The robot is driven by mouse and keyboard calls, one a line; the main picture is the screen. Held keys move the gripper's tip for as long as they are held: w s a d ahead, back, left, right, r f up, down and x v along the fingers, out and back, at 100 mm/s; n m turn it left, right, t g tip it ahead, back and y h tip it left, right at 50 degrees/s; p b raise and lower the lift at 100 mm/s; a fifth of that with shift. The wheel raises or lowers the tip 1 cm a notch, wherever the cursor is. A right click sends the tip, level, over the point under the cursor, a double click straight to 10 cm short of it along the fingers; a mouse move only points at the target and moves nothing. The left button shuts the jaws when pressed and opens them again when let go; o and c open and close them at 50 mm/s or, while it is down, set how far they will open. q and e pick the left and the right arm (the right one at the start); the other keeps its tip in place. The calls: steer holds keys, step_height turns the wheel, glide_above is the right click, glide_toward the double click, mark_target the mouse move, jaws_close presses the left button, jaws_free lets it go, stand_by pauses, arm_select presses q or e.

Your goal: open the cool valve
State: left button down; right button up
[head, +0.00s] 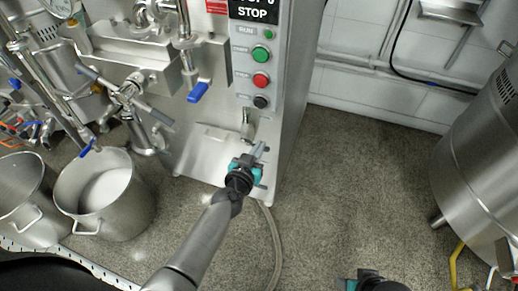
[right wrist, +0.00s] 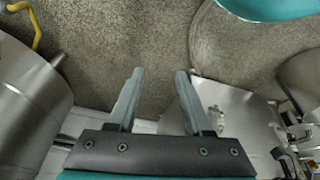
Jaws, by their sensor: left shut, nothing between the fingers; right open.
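No valve carries a readable "cool" label. A small metal fitting with a lever (head: 247,124) sits low on the steel machine cabinet, below the buttons. My left gripper (head: 262,149) is shut and empty just below this fitting, close to the cabinet; whether it touches is unclear. A blue-handled valve (head: 197,92) hangs on the machine's front, up and left of the gripper. Another blue handle (head: 88,147) is over the pot at the left. My right gripper (right wrist: 160,74) is open and empty above bare floor; only part of it shows at the head view's bottom edge.
The machine's panel has green (head: 260,55) and red (head: 261,80) buttons. Two steel pots, one (head: 75,190) with white contents, stand at the left. A hose (head: 275,240) runs along the floor. A large steel tank (head: 490,150) stands at the right. The middle floor is clear.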

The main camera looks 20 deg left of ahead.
arm_select(q)
steer(key=shift+d+f, duration=0.1)
stand_by(0.5)
steer(key=shift+f+m+y, duration=0.25)
steer(key=shift+m+y, duration=0.05)
steer(key=shift+m, duration=0.2)
arm_select(e)
steer(key=shift+s+f, duration=0.2)
steer(key=shift+f, duration=0.15)
